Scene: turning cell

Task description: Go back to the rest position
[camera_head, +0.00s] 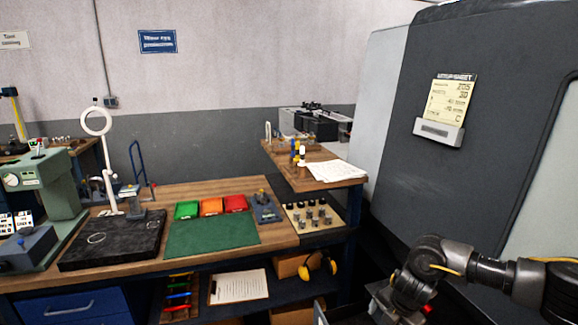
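My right arm comes in from the lower right, in front of the dark machine. Its gripper (388,308) points down at the bottom edge of the picture, to the right of the workbench. The fingertips are cut off or too dark to make out, so I cannot tell whether it is open or shut. No held object shows there. My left arm and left gripper are not in view.
A wooden workbench (150,254) carries a black slab (112,240), a green mat (212,236), coloured trays and a ring lamp (97,122). A side table (290,172) stands behind. The large dark machine (440,150) fills the right, close to my arm.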

